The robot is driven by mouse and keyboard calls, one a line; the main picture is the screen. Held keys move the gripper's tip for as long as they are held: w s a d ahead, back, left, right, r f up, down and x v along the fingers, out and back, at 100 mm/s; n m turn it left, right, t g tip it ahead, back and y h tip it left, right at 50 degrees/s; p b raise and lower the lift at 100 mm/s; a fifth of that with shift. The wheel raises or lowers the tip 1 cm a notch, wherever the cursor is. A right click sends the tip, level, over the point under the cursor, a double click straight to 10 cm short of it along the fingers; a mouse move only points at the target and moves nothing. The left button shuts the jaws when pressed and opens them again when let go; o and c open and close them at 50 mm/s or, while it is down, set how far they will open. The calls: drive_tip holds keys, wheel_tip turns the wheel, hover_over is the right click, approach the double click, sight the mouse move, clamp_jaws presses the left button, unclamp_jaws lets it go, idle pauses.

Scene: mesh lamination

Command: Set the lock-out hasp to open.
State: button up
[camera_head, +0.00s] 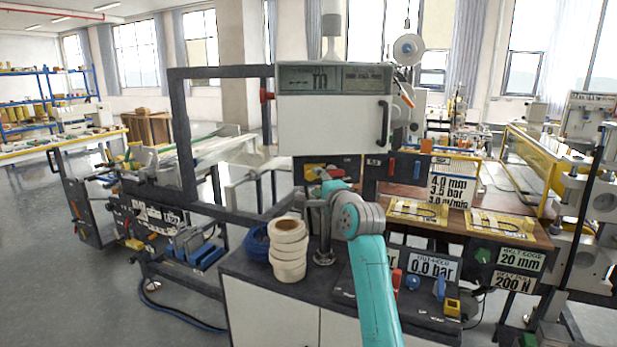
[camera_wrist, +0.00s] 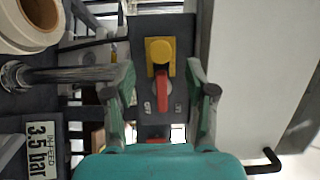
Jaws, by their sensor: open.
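The yellow lock-out hasp (camera_wrist: 160,51) sits on a dark panel (camera_wrist: 150,126) in the wrist view, with a red handle (camera_wrist: 163,88) just below it. The red handle points nearly straight down, between two small labels that are hard to read. My gripper (camera_wrist: 161,74) is open, with one finger on each side of the hasp and handle. Nothing is between the fingers in its grip; I cannot tell how far the tips are from the panel. In the head view my gripper (camera_head: 325,188) is in front of the panel, partly covering the small red and yellow parts.
A stack of cream rolls (camera_head: 288,250) stands on the dark cabinet top left of my arm, beside a metal post (camera_head: 324,235). A white cover with a black handle (camera_head: 384,122) hangs above the panel. A 0.0 bar control box (camera_head: 433,268) lies to the right.

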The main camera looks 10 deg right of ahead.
sight(311, 176)
drive_tip(key=shift+w+a, duration=0.25)
drive_tip(key=shift+w, duration=1.35)
drive_tip(key=shift+w+a, duration=0.2)
drive_tip(key=shift+w, duration=1.35)
clamp_jaws()
